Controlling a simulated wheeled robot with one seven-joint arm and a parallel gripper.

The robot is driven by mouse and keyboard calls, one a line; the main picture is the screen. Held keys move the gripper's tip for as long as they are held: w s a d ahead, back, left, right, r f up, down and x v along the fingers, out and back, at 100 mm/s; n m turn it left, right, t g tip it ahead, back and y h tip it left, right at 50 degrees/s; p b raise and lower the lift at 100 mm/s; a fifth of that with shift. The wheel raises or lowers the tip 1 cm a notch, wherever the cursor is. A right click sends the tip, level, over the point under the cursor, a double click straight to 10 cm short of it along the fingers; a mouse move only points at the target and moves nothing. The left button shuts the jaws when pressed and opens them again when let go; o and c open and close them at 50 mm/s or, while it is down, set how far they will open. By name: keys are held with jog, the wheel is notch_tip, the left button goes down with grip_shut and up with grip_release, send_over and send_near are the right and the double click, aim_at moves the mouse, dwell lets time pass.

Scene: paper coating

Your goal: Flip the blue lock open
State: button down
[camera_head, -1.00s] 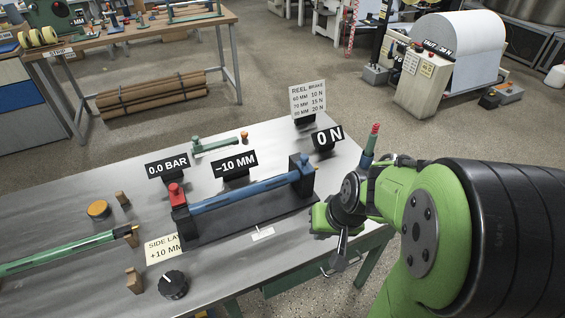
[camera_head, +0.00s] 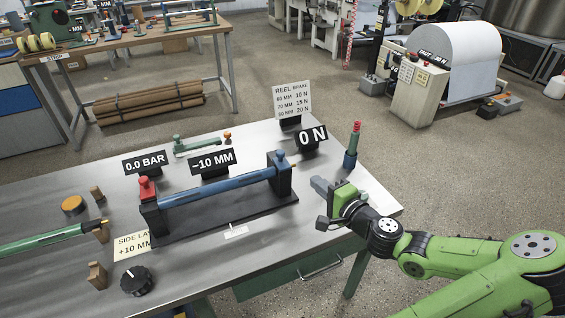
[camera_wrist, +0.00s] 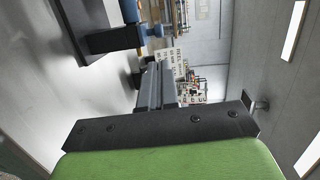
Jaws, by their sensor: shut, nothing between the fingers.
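The blue lock (camera_head: 281,155) is a small blue knob on top of the black post at the right end of the roller stand (camera_head: 225,218). It stands upright. A blue roller (camera_head: 220,186) lies across the stand, and a red lock (camera_head: 146,188) tops the left post. My gripper (camera_head: 316,184) is shut and empty, to the right of the blue lock and apart from it, low over the table. In the wrist view, the shut fingers (camera_wrist: 155,86) point toward the back, and the blue lock (camera_wrist: 151,32) shows ahead, beside the fingers' line.
A blue-green post with a red top (camera_head: 354,142) stands at the table's right edge, behind my gripper. The "0 N" sign (camera_head: 312,138) and "-10 MM" sign (camera_head: 212,163) stand behind the roller stand.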

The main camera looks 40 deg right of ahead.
aim_at(283, 155)
jog(key=shift+w, duration=0.15)
jog(key=w, duration=0.4)
jog(key=w+d+f+b, duration=0.1)
jog(key=w, duration=0.3)
jog(key=w+f+b, duration=0.1)
jog(key=w, duration=0.4)
jog(key=shift+w+d, duration=0.1)
jog(key=shift+d, duration=0.25)
jog(key=shift+w, duration=0.15)
